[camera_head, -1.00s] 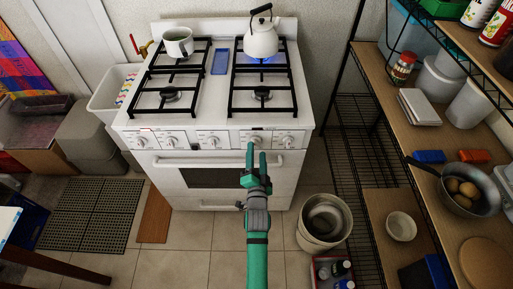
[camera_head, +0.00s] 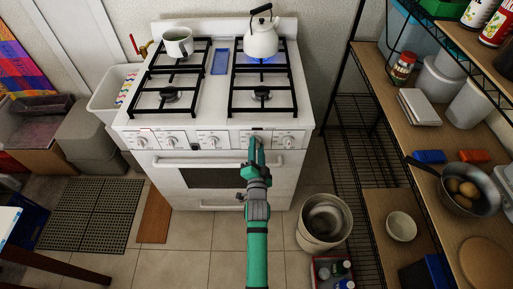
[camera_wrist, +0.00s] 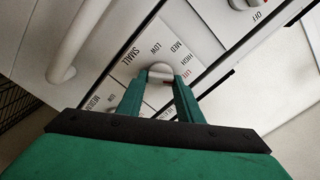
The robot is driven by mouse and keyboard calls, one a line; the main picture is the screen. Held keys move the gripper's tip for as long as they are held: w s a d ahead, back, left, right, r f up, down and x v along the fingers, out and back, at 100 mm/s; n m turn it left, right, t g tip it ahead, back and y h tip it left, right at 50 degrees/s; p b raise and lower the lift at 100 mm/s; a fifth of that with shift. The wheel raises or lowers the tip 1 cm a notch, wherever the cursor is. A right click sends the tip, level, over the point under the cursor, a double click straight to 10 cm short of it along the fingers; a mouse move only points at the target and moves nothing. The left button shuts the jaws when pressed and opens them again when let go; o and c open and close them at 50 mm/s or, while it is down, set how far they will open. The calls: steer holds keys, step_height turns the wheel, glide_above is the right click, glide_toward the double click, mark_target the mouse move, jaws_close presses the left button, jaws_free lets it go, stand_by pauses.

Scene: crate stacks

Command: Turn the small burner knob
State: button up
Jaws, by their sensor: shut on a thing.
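The white stove (camera_head: 225,175) stands ahead with a row of knobs along its front panel. The small burner knob (camera_wrist: 160,71) is a pale round knob beside the printed word SMALL and the marks LOW, MED and HIGH in the wrist view. My gripper (camera_wrist: 160,82) is shut on this knob, with one green finger on each side of it. In the head view my gripper (camera_head: 256,147) reaches the front panel right of centre and hides most of the knob. The base of the knob between the fingers is partly hidden.
A white kettle (camera_head: 262,40) sits over a blue flame at the back right; a pot (camera_head: 178,43) is at the back left. Another knob (camera_head: 288,142) is close on the right. The oven handle (camera_head: 190,162) runs below. A bucket (camera_head: 324,222) and shelving stand right.

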steer(key=shift+n, duration=0.3)
steer(key=n, duration=0.6)
steer(key=shift+s, duration=0.1)
stand_by(0.4)
steer(key=o, duration=1.1)
steer(key=s, duration=1)
steer(key=shift+s, duration=0.4)
